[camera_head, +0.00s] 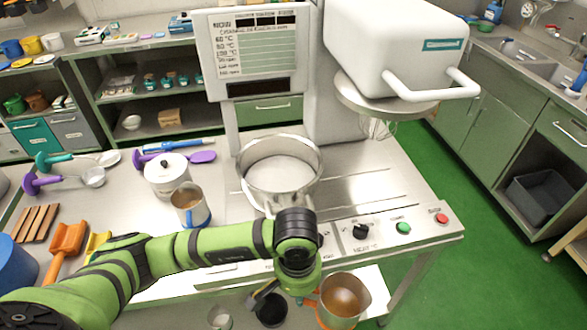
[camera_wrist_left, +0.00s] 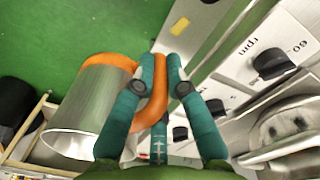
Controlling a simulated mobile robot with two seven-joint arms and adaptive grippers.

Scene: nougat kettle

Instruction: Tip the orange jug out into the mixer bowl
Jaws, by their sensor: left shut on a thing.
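The orange jug (camera_head: 345,300) is a metal jug with an orange handle and base. It hangs in front of the table's front edge, low at the bottom of the head view, with brownish contents inside. My left gripper (camera_wrist_left: 167,75) is shut on its orange handle (camera_wrist_left: 154,104); the jug's metal body (camera_wrist_left: 93,108) shows beside the fingers in the left wrist view. In the head view my left wrist hides most of that gripper. The mixer bowl (camera_head: 247,182) is a wide steel bowl on the table, behind my wrist. My right gripper is not in view.
The raised white mixer head (camera_head: 395,45) with its whisk is right of the bowl. A blue-handled jug (camera_head: 190,205) and a lidded white pot (camera_head: 166,174) stand left of the bowl. Control knobs (camera_head: 361,231) line the table front. Green floor is free at right.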

